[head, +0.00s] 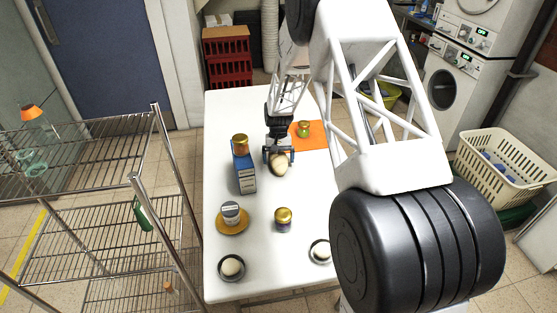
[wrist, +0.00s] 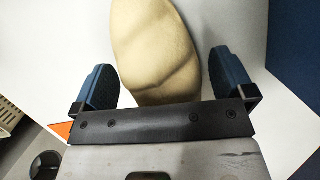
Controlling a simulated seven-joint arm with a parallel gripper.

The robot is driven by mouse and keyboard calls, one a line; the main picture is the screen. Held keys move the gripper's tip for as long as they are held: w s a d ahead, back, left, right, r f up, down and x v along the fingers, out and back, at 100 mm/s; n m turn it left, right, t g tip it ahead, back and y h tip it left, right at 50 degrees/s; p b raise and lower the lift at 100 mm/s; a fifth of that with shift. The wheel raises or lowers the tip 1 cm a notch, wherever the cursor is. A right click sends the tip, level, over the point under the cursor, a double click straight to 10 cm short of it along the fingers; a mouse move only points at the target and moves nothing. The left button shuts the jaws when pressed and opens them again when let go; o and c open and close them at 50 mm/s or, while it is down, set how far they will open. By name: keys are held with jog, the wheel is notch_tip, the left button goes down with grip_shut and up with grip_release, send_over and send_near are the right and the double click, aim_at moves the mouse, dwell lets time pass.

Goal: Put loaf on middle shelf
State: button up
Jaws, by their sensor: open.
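The loaf (head: 279,167) is a tan, rounded bread lying on the white table, near its middle. In the wrist view the loaf (wrist: 155,45) lies between the two blue fingers, with a gap visible at each side. My gripper (head: 278,155) is open over the loaf and holds nothing; it also shows in the wrist view (wrist: 165,82). My gripper hides part of the loaf in the head view. The wire rack stands left of the table, and its middle shelf (head: 75,250) shows partly through the top shelf.
An orange mat (head: 313,138) with a green jar lies behind right.

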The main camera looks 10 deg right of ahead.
jog(key=v, duration=1.1)
jog(key=shift+r, duration=0.25)
jog(key=shift+r, duration=0.1)
jog(key=s+r+t, duration=0.3)
jog(key=s+r, duration=1.9)
jog(key=s, duration=0.2)
jog(key=s+d+r+n+t, duration=0.1)
jog(key=s+r+t, duration=0.1)
jog(key=s, duration=2.6)
jog(key=shift+s+t+h, duration=0.3)
jog(key=shift+t, duration=0.1)
